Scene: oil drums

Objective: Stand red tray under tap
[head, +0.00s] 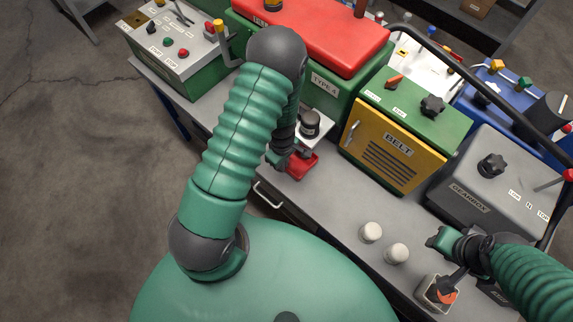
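The small red tray (302,165) is on the grey bench top, near its front edge, below a light bracket with a dark round fitting (310,124). That fitting may be the tap; its outlet is hard to see. My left gripper (281,160) points down at the tray's left side and looks to touch it or be very close. My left arm hides part of this area, and whether the fingers grip the tray is unclear. My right gripper (440,240) is over the bench at the lower right, well apart from the tray; its finger gap is unclear.
A green machine with a red lid (325,35) stands behind the tray. A yellow-green BELT box (400,140) and a grey GEARBOX (495,180) stand to the right. Two pale round caps (371,232) and a small open box (436,293) are near the front. Bare bench lies between.

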